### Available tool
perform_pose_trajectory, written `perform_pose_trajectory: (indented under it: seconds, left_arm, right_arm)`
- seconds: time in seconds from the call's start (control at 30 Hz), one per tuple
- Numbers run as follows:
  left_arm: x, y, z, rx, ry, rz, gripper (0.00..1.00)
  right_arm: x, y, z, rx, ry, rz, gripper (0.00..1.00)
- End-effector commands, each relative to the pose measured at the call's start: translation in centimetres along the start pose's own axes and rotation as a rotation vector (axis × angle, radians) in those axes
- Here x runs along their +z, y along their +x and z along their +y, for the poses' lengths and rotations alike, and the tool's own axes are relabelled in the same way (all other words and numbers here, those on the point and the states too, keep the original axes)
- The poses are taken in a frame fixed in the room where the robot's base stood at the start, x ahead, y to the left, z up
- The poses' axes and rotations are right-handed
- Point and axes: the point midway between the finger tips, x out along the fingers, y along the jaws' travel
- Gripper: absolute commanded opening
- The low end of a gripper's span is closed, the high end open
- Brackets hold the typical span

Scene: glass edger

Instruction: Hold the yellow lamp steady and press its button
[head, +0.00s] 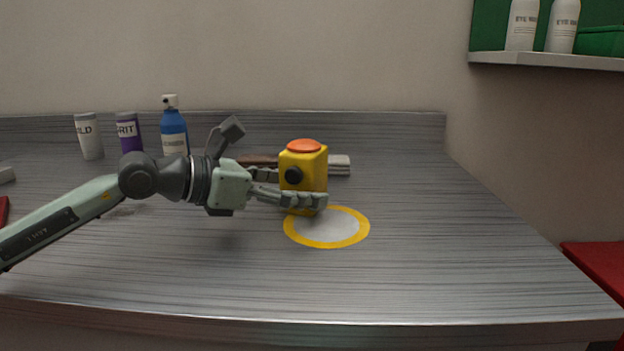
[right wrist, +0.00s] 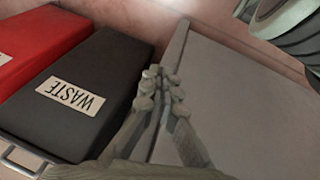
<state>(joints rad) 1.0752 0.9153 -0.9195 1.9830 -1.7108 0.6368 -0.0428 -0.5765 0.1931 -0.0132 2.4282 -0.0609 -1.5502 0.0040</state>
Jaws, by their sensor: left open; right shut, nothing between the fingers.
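The yellow lamp (head: 315,172) stands upright on the grey bench, with an orange-red button (head: 304,146) on top and a black round knob on its front side. My left gripper (head: 300,190) is open and comes in from the left. One finger passes in front of the lamp's lower part and the other reaches toward its left side, partly hidden. Whether the fingers touch the lamp cannot be told. My right gripper (right wrist: 165,85) is shut and empty in the right wrist view, away from the lamp; the head view does not show it.
A yellow ring with a pale centre (head: 327,228) is marked on the bench just in front of the lamp. A blue spray bottle (head: 174,133), a purple can (head: 128,132) and a white can (head: 89,137) stand behind. A black waste bin (right wrist: 75,95) shows below. The bench's right side is clear.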

Motion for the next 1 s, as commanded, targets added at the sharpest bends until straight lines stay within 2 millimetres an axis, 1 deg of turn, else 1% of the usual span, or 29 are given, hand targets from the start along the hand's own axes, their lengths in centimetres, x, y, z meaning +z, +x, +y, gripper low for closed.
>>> perform_pose_trajectory:
  seconds: [0.3, 0.37, 0.5, 0.53, 0.7, 0.8, 1.0]
  left_arm:
    - [-0.02, 0.02, 0.06, 0.000, 0.000, 0.000, 0.81]
    - [-0.03, 0.02, 0.05, 0.000, 0.000, 0.000, 0.75]
    - [-0.03, 0.02, 0.06, 0.000, 0.000, 0.000, 0.58]
    - [-0.03, 0.02, 0.06, 0.000, 0.000, 0.000, 0.56]
    - [-0.05, 0.03, 0.05, 0.000, 0.000, 0.001, 0.38]
    - [-0.07, 0.03, 0.06, 0.000, 0.000, 0.001, 0.35]
    - [-0.09, 0.03, 0.06, 0.000, 0.000, 0.001, 0.35]
  right_arm:
    - [-0.02, -0.24, 0.05, 0.001, 0.000, 0.002, 0.00]
    - [-0.02, -0.24, 0.05, 0.001, 0.000, 0.002, 0.00]
    - [-0.02, -0.24, 0.05, 0.001, 0.000, 0.002, 0.00]
    - [-0.02, -0.24, 0.06, 0.001, 0.000, 0.003, 0.00]
    - [-0.02, -0.24, 0.05, 0.001, 0.000, 0.002, 0.00]
    - [-0.01, -0.23, 0.04, 0.001, 0.000, 0.002, 0.00]
    - [-0.01, -0.22, 0.04, 0.001, 0.000, 0.002, 0.00]
